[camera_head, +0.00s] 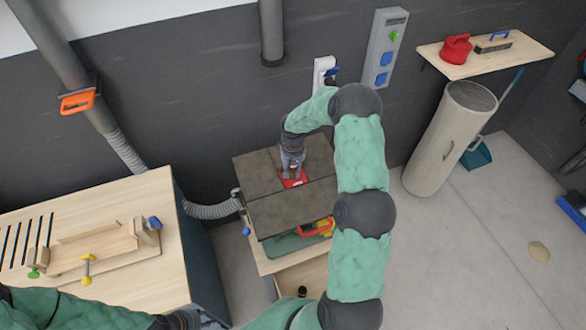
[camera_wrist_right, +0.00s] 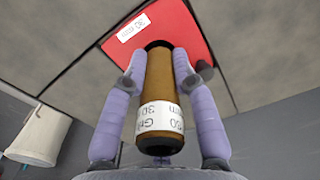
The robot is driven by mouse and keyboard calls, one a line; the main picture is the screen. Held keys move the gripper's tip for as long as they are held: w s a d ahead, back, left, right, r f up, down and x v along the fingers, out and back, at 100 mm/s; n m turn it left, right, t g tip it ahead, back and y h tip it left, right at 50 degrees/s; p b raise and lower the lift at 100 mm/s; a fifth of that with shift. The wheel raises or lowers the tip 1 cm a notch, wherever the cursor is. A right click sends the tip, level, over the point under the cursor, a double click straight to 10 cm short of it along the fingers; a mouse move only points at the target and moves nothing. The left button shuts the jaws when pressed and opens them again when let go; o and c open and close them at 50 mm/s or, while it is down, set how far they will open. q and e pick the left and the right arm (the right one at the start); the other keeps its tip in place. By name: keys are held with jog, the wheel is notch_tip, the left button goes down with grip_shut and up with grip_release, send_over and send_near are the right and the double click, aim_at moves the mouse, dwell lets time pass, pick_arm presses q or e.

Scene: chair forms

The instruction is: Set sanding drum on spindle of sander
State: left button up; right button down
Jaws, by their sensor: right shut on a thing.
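The sanding drum is a brown cylinder with a white printed label; it shows in the right wrist view (camera_wrist_right: 161,85). My right gripper (camera_head: 292,168) is shut on it, one purple-grey finger along each side, also seen in the right wrist view (camera_wrist_right: 160,70). The drum's far end points at the red plate (camera_wrist_right: 180,28) in the sander's grey table (camera_head: 270,212). A dark opening shows at that end; the spindle is hidden, so I cannot tell if the drum is around it. My left arm's dark wrist end (camera_head: 185,319) is at the bottom edge; its fingers are not clear.
A wooden workbench (camera_head: 130,205) with a wooden jig stands left of the sander. A grey hose (camera_head: 212,210) runs to the sander. The floor at right is mostly clear.

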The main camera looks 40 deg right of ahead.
jog(key=shift+f, duration=0.5)
jog(key=shift+b, duration=0.55)
dwell(0.4)
jog(key=c, duration=0.9)
grip_release()
notch_tip(320, 180, up, 12)
jog(key=shift+f, duration=0.1)
